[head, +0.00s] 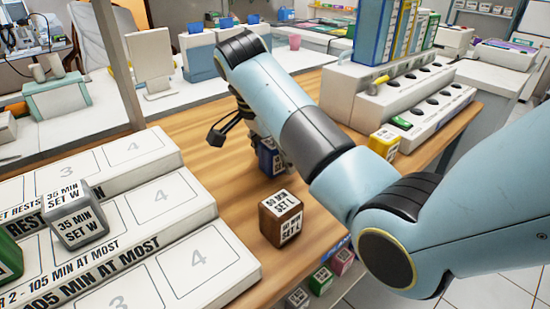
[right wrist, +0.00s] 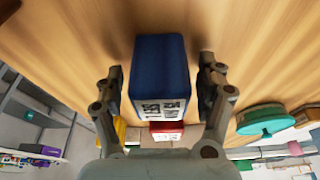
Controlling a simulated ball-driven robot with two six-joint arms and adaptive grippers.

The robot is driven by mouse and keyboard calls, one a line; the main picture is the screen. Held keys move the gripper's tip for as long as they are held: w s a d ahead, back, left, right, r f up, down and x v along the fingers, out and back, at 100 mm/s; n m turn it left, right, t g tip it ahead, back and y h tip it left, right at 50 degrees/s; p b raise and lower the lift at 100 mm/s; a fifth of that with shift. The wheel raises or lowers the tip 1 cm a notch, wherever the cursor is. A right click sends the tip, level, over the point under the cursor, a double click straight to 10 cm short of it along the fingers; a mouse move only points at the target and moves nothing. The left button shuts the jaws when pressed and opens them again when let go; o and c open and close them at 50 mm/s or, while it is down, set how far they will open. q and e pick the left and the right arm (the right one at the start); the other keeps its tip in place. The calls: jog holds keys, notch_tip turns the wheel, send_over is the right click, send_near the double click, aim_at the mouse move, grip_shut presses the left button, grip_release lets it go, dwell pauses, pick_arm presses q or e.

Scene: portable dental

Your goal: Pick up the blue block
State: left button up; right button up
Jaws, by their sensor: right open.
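The blue block (head: 270,158) stands on the wooden table, partly hidden behind my right arm in the head view. In the right wrist view the blue block (right wrist: 160,75) lies between the two fingers of my right gripper (right wrist: 161,80). The fingers are open, one on each side, with a visible gap to the block on both sides. In the head view the right gripper (head: 262,143) is mostly hidden by its own arm. My left gripper is not in view.
A brown block (head: 281,218) stands on the table in front of the blue one. A grey block (head: 75,215) sits on the white stepped rack (head: 165,215) at left. A yellow block (head: 383,141) is beside the white stepped holder (head: 345,95). Several small blocks (head: 320,279) are below the table's front edge.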

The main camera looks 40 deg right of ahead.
jog(key=shift+r, duration=0.1)
jog(key=c, duration=1.3)
